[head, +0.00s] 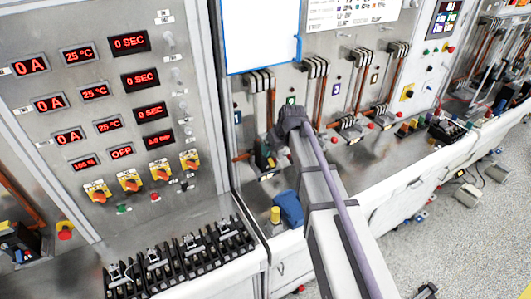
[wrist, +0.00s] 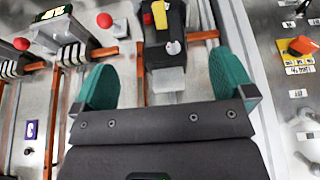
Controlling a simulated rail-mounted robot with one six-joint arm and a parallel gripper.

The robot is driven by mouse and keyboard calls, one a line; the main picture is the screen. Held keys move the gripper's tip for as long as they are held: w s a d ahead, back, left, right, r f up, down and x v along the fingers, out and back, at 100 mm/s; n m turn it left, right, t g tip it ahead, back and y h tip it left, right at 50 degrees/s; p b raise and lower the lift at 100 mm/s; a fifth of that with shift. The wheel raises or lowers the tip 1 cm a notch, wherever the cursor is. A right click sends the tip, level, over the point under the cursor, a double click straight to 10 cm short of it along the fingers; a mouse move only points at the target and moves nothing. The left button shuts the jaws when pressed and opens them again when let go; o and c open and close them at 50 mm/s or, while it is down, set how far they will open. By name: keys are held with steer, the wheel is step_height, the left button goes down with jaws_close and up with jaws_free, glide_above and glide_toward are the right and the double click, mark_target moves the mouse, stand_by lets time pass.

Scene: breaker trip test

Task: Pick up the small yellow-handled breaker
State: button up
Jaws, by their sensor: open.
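In the wrist view, a dark breaker with a small yellow handle (wrist: 159,14) is at the top centre, with copper bars on both sides of it. My gripper (wrist: 165,60) has two teal fingers spread wide. The breaker lies in line with the gap between them, and neither finger visibly grips it. How far the fingers are from it in depth is hard to tell. In the head view, a dark breaker with a yellow part (head: 264,160) stands at the foot of the copper bars, left of my arm. My fingers are hidden behind my wrist there.
A blue box (head: 288,208) and a yellow cylinder (head: 275,215) are on the bench ledge below. A control panel with red displays (head: 130,42) is at left, above a row of black breakers (head: 190,250). More copper-bar stations (head: 388,80) line the wall to the right.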

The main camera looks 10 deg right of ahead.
steer(key=w+a, duration=0.2)
steer(key=w, duration=0.3)
steer(key=shift+w, duration=0.4)
steer(key=shift+w+a, duration=0.25)
steer(key=shift+w, duration=0.3)
steer(key=b+x, duration=0.5)
steer(key=shift+f, duration=0.3)
steer(key=shift+s+r, duration=0.1)
steer(key=shift+r, duration=0.2)
steer(key=shift+c, duration=0.3)
steer(key=c, duration=1.7)
